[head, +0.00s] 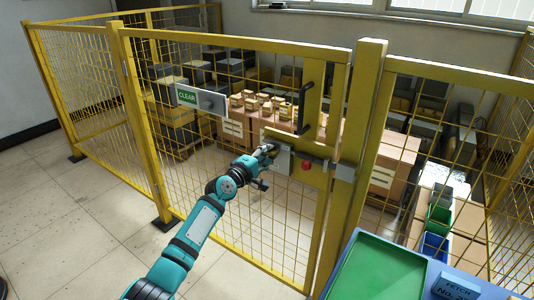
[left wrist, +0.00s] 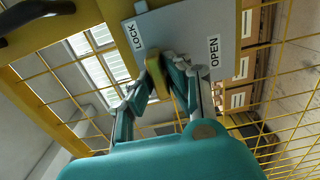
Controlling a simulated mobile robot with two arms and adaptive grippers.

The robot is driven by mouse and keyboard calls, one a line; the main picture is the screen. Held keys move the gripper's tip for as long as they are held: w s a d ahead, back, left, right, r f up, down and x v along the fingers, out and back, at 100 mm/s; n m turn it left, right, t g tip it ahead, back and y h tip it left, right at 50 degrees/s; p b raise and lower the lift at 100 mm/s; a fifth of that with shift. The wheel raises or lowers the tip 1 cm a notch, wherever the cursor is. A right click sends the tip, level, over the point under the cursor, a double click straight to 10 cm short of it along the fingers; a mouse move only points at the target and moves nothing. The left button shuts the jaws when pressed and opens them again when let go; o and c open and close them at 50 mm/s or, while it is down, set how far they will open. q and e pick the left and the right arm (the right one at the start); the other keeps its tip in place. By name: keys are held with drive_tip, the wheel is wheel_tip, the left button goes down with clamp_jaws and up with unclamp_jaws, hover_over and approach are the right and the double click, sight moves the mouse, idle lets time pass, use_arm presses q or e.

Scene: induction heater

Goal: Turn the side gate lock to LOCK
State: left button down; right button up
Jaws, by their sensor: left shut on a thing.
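The yellow side gate (head: 240,120) stands shut in the head view, with a grey lock plate (head: 284,162) near its right edge. In the left wrist view the plate (left wrist: 190,28) carries a LOCK label (left wrist: 137,35) at left and an OPEN label (left wrist: 214,50) at right. My left gripper (head: 266,152) is at the plate, its fingers shut on a yellow lock knob (left wrist: 155,76). The fingers partly hide the knob, so I cannot tell exactly which label it points to. My right gripper is not in view.
A black door handle (head: 305,108) sits above the lock, and a red part (head: 306,166) with a latch lies to its right. A CLEAR sign (head: 187,97) hangs on the mesh. A green tray (head: 375,270) on a blue surface is at the lower right.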

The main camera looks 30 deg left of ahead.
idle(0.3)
use_arm(q)
drive_tip(key=c, duration=1.3)
unclamp_jaws()
drive_tip(key=shift+s, duration=0.1)
drive_tip(key=shift+s+f, duration=0.1)
drive_tip(key=shift+s, duration=0.2)
drive_tip(key=s, duration=0.3)
drive_tip(key=s+a, duration=0.1)
drive_tip(key=s, duration=0.7)
drive_tip(key=shift+s+a, duration=0.1)
drive_tip(key=shift+a, duration=0.25)
